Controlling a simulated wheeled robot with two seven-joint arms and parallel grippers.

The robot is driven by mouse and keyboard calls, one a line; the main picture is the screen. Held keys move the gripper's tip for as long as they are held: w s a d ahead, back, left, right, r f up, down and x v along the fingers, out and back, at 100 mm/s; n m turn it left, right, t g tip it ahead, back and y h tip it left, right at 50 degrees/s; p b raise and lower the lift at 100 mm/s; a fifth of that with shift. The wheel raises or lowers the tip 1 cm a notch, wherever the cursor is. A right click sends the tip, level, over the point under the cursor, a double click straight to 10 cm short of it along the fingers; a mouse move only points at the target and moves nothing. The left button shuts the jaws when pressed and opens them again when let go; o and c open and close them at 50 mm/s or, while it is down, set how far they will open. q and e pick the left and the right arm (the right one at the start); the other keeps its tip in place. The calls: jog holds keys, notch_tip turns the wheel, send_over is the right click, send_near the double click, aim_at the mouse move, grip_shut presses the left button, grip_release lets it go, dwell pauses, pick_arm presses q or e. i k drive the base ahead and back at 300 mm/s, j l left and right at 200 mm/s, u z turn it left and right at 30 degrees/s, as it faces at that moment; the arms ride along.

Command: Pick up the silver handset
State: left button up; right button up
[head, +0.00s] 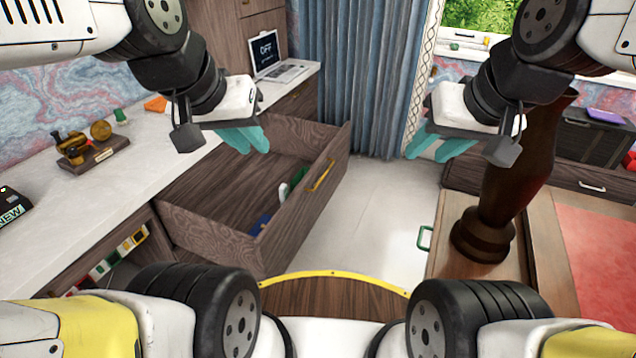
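I cannot make out a silver handset for certain. The open wooden drawer (215,228) at left centre holds a small white and green item (284,192) and a blue item (261,224), both partly hidden by its front panel. My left gripper (250,143) hangs above the drawer's far side, its teal fingers slightly apart with nothing seen between them. My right gripper (437,147) hangs in front of the blue curtain, left of the dark wooden pedestal, its teal fingers also apart and empty.
The white desktop (100,215) carries a stamp set (85,150), a black device (10,208) marked NEW and a laptop (275,62). The dark pedestal (510,185) stands on a wooden cabinet at right, beside a red surface (605,240). Pale floor (375,215) lies clear between.

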aim_at(284, 189)
jog(key=j+z, duration=0.2)
jog(key=z, duration=0.65)
jog(key=j+z, duration=0.35)
jog(key=j, duration=0.35)
jog(key=j+z, duration=0.3)
jog(key=j, duration=0.4)
jog(key=k+j, duration=0.1)
jog(key=j, duration=0.6)
jog(key=k+j, duration=0.15)
jog(key=j, duration=0.2)
